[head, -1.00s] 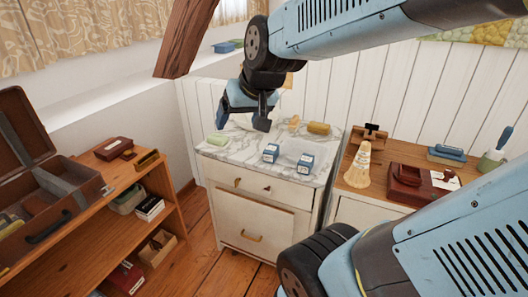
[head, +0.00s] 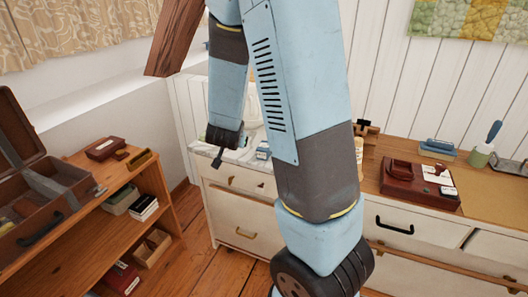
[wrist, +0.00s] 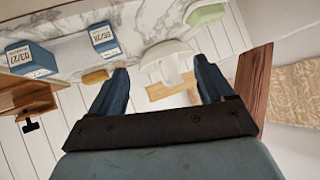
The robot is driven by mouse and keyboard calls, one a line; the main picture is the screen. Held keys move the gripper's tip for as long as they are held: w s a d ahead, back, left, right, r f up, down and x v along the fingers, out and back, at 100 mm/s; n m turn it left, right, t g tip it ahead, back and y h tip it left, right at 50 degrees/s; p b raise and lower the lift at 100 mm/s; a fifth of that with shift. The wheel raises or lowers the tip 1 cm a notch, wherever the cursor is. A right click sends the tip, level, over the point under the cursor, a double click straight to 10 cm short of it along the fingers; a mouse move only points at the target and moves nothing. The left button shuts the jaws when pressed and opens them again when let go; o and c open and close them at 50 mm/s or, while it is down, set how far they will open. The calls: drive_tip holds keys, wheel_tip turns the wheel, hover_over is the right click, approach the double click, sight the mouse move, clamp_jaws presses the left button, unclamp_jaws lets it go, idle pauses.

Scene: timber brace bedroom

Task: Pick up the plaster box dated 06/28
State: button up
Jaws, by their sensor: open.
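Two blue-and-white plaster boxes stand on the marble top in the wrist view, seen upside down. The nearer-to-centre box (wrist: 104,40) has a small label that seems to read 06/28. The other box (wrist: 31,58), further left, seems to read 03/27. In the head view one box (head: 263,150) shows beside my arm; the other is hidden behind the arm. My gripper (head: 216,162) is open and empty above the left part of the marble top.
A white object (wrist: 168,63), a yellow-brown roll (wrist: 95,77) and a green block (wrist: 206,13) are near the boxes. A wooden beam (head: 178,38) hangs close to my arm. A shelf with an open case (head: 72,225) stands left. A dark red box (head: 405,185) sits right.

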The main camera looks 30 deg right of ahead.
drive_tip(key=d+f+m+h, duration=0.1)
drive_tip(key=d+f+h, duration=0.3)
drive_tip(key=d+f, duration=0.15)
drive_tip(key=h, duration=0.2)
approach(264, 145)
drive_tip(key=shift+g, duration=0.3)
drive_tip(key=x, duration=0.4)
drive_tip(key=shift+w+d+f, duration=0.1)
drive_tip(key=shift+w+f, duration=0.05)
drive_tip(key=shift+w, duration=0.2)
drive_tip(key=shift+x, duration=2.8)
drive_tip(key=shift+s+d, duration=0.1)
drive_tip(key=shift+s, duration=0.05)
drive_tip(key=c, duration=1.1)
drive_tip(key=shift+o, duration=0.2)
